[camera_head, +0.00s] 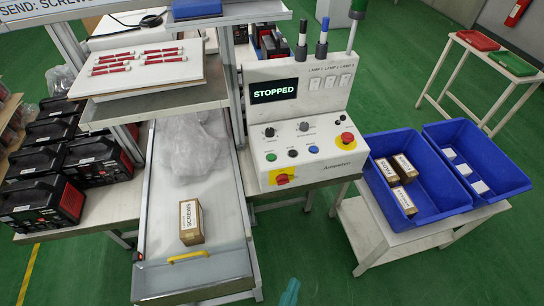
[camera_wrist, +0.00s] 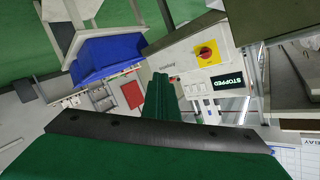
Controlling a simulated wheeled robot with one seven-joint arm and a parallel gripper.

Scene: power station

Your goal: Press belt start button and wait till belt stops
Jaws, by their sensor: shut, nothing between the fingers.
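The control panel (camera_head: 305,110) has a screen (camera_head: 273,91) reading STOPPED. The button labels are too small to read. The belt (camera_head: 168,215) carries a SCREWS box (camera_head: 191,222) near its front end. My gripper (camera_head: 290,292) shows only as a green tip at the bottom edge, apart from the panel. In the wrist view my gripper (camera_wrist: 160,82) is shut and empty.
A clear plastic bag (camera_head: 190,142) lies farther up the belt. Two blue bins (camera_head: 435,215) with small boxes stand right of the panel. Black-and-red cases (camera_head: 45,200) sit on the left. A shelf (camera_head: 155,103) overhangs the belt. Green floor in front is open.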

